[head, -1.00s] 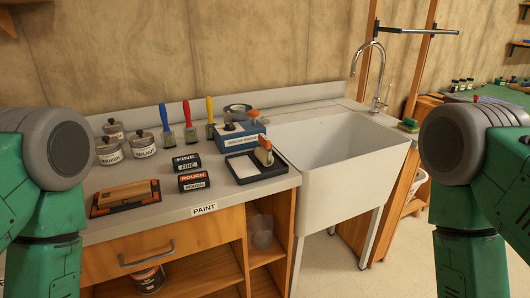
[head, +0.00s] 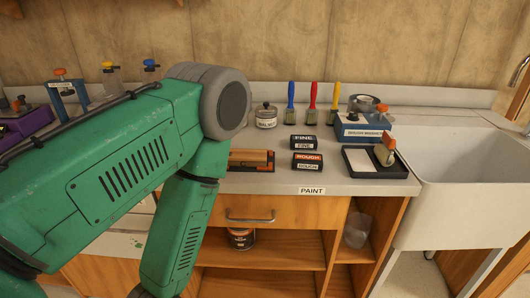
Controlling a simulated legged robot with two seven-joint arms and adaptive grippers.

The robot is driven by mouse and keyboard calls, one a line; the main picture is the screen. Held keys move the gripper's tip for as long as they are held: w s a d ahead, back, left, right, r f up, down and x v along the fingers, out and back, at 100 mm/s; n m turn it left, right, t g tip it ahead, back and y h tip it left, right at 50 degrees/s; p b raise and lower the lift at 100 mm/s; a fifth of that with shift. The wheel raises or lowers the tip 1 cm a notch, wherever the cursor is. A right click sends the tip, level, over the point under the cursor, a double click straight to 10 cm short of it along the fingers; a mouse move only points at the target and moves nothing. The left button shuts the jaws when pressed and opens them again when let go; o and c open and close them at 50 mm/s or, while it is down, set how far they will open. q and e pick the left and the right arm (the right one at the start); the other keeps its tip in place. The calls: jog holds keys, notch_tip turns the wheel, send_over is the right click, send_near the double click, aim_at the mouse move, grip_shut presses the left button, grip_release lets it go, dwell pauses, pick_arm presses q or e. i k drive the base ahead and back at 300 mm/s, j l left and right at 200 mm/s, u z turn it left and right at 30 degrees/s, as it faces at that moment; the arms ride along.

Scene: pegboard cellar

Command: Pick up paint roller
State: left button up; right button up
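My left arm comes in from the left, bends at a grey joint and runs down out of the bottom of the head view. Its gripper is out of view, as are my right arm and gripper. Nothing covers the roller or tray.
The counter (head: 330,184) also holds a blue box (head: 358,130), FINE (head: 304,143) and ROUGH (head: 308,162) blocks, a jar (head: 266,117), brushes and an orange-brown sanding tool (head: 255,160). A white sink (head: 450,195) stands at right. Open shelves are below.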

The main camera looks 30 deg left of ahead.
aim_at(384, 152)
jog(key=i+l, duration=0.25)
jog(key=i+l+u, duration=0.25)
jog(key=u, duration=0.2)
jog(key=i+l+u, duration=0.45)
jog(key=k, duration=0.1)
